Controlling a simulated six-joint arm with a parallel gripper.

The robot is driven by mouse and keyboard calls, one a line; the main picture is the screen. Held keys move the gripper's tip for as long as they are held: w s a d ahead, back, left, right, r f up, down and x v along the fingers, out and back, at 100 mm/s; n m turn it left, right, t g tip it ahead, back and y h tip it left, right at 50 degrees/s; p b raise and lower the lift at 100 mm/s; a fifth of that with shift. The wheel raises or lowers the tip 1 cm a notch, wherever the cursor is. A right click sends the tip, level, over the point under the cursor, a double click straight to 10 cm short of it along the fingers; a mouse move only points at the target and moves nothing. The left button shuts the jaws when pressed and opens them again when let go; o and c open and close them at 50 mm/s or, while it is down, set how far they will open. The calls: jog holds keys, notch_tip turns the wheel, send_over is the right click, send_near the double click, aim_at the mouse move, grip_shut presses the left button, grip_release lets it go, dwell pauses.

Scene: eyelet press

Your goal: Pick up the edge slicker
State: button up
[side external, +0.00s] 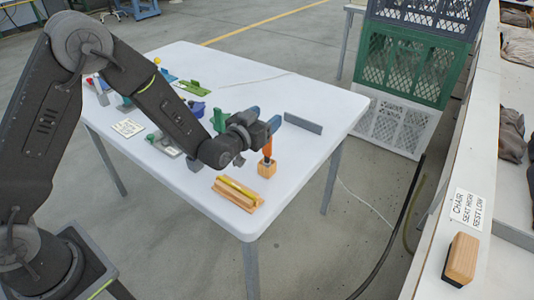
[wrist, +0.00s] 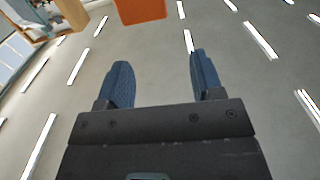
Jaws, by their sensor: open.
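An orange-handled tool (side external: 267,147) stands upright in a small wooden block (side external: 266,169) near the table's right side. It could be the edge slicker, but I cannot tell for sure. My gripper (side external: 265,119) is just above and beside its top, with its blue fingers apart and nothing between them. In the wrist view, the open fingers (wrist: 160,78) have a clear gap, and an orange shape (wrist: 140,10) shows beyond them at the top edge. A yellow bar (side external: 236,187) lies on a wooden holder (side external: 245,202) at the table's near corner.
The white table (side external: 300,90) carries a grey upright strip (side external: 303,123) behind my gripper and several small coloured tools at the left. A lettered card (side external: 127,128) lies there too. Green and grey crates (side external: 405,70) stand beyond the table.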

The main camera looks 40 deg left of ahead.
jog(key=f, duration=0.2)
send_over(267, 153)
jog(key=f, duration=0.4)
jog(key=shift+s+a+f, duration=0.1)
jog(key=shift+s+a, duration=0.15)
jog(key=w, duration=0.3)
jog(key=c, duration=1)
jog(key=shift+r, duration=0.2)
